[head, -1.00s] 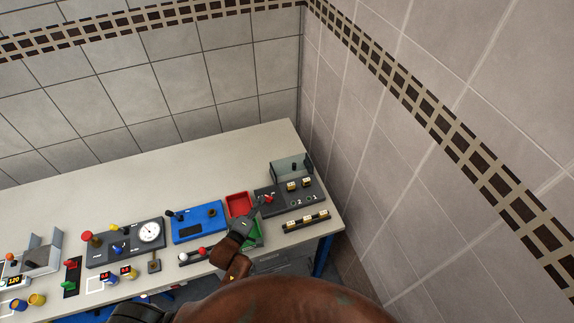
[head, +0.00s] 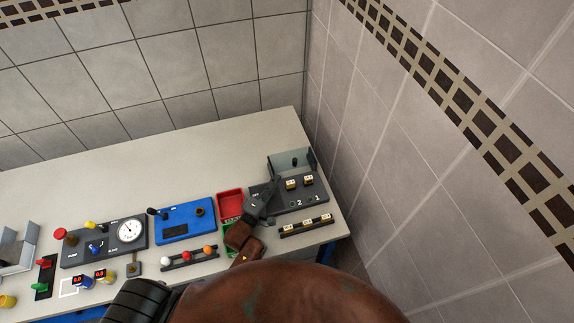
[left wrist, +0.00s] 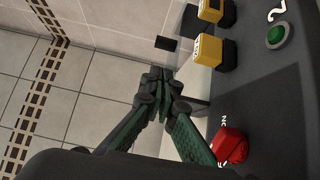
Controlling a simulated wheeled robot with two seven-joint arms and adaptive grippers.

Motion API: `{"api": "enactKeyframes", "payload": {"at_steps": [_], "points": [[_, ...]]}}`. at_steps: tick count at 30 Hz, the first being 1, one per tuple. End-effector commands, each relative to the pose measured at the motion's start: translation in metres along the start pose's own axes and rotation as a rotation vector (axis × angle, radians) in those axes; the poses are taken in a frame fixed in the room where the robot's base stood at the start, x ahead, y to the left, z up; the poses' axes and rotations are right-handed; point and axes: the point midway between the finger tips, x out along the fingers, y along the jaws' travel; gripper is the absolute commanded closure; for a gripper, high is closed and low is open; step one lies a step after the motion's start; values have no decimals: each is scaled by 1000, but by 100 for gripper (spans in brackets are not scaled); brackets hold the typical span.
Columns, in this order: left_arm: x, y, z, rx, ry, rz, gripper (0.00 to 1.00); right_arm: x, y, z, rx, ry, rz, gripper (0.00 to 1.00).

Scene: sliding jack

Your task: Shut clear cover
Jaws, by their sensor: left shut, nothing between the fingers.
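The clear cover (head: 284,163) stands raised at the back of the dark grey panel (head: 318,199) at the right end of the bench. The panel bears yellow-topped switches (head: 291,184) and green buttons (head: 293,203). My left gripper (head: 275,184) is shut and empty over the panel's left part, in front of the cover and apart from the yellow switches. In the left wrist view its closed fingertips (left wrist: 160,84) point past the yellow switch (left wrist: 207,50), with a red knob (left wrist: 230,145) beside the fingers. In the head view my arm hides that knob. My right gripper is not in view.
A red tray (head: 231,193) and a blue box (head: 186,222) stand left of the panel. A strip of small blocks (head: 305,226) lies in front of it. A tiled wall (head: 400,150) is close on the right. The back of the bench (head: 150,160) is clear.

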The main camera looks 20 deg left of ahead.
Motion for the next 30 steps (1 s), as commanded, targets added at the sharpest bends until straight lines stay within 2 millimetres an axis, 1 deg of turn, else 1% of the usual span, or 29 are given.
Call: {"api": "enactKeyframes", "payload": {"at_steps": [5,12,18,23,30], "points": [[18,2,-2,1,3,3,100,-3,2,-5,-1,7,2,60],[61,2,-2,1,3,2,100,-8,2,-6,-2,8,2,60],[88,1,-1,1,3,1,100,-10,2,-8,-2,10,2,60],[98,0,-1,1,1,0,100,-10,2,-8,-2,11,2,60],[99,0,-1,1,1,0,100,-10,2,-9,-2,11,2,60]]}}
